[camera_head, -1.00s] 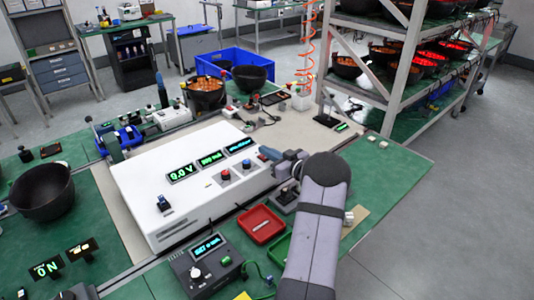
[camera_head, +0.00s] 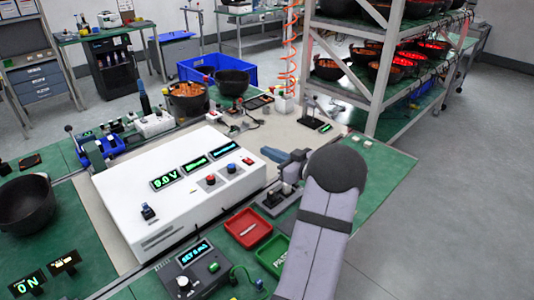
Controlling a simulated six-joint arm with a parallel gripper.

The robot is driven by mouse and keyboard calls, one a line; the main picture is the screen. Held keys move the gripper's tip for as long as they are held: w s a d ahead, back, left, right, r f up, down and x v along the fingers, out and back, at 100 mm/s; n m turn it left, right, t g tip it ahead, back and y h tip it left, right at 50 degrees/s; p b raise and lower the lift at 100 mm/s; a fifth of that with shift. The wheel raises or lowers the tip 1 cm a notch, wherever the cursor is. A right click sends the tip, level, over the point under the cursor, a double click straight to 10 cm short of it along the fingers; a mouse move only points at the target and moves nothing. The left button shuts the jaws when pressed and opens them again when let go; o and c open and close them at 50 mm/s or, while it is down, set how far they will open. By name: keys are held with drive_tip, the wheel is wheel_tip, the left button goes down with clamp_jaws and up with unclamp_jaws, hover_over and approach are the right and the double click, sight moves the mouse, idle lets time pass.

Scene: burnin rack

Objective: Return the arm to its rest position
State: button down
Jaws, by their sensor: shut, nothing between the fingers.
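My arm rises from the bottom of the head view, with its grey upper link and dark rounded joint in front of the bench. Beyond the joint, my small bluish-grey gripper (camera_head: 276,155) points left, close to the right end of the white power supply box (camera_head: 150,205) in the picture. It is shut and holds nothing. The fingertips are small, and part of the wrist is hidden behind the joint. I cannot tell how high the gripper is above the bench.
A black fixture (camera_head: 275,199), a red tray (camera_head: 248,228) and a green tray (camera_head: 272,252) lie left of my arm. A control box (camera_head: 194,269) stands at the front. A rack (camera_head: 387,90) with glowing pots stands behind right. Open floor (camera_head: 450,220) lies right of the bench.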

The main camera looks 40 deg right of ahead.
drive_tip(key=shift+w, duration=0.15)
